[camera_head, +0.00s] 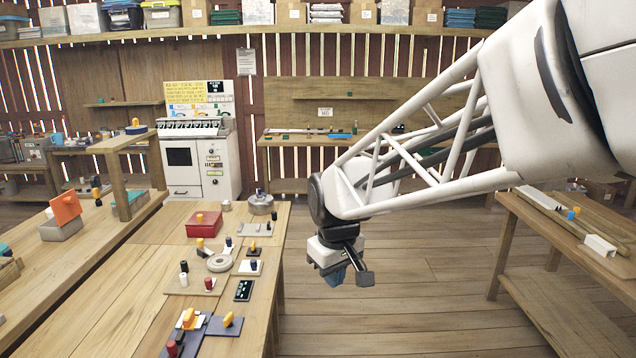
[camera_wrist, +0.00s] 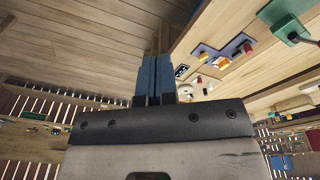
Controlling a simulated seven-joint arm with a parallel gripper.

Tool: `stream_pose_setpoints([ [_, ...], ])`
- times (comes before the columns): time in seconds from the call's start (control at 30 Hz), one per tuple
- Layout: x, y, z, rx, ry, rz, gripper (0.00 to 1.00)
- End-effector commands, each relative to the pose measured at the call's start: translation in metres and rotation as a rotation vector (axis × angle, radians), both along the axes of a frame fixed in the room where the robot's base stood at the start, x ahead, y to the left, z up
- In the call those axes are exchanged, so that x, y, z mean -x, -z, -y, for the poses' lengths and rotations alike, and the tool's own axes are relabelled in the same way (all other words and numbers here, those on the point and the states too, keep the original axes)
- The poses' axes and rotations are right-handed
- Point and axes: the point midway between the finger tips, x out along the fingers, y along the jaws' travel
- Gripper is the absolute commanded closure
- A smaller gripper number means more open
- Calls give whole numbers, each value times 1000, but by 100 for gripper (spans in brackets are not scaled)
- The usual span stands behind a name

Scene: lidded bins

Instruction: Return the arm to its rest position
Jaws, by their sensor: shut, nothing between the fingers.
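My gripper (camera_head: 335,276) hangs in the air at the middle of the head view, to the right of the wooden workbench (camera_head: 120,285) and above open floor. Its blue fingers are pressed together with nothing between them; they also show in the wrist view (camera_wrist: 154,75). My white lattice arm reaches in from the upper right of the head view. In the wrist view the workbench (camera_wrist: 275,75) lies to the right of the fingers, apart from them.
The workbench carries a red box (camera_head: 204,224), a round metal tin (camera_head: 260,204) and several small knobbed pieces. An open orange-lidded bin (camera_head: 62,228) stands at the left. Another table (camera_head: 575,235) is at the right. The wooden floor (camera_head: 420,290) between is clear.

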Motion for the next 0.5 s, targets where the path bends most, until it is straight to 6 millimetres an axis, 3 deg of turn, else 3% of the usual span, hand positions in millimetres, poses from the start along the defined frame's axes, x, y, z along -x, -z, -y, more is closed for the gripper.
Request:
stream_pose_setpoints([
  [0.2,48,-11,48,-16,141,20,100],
  [0.5,116,-13,100,-38,332,44,100],
])
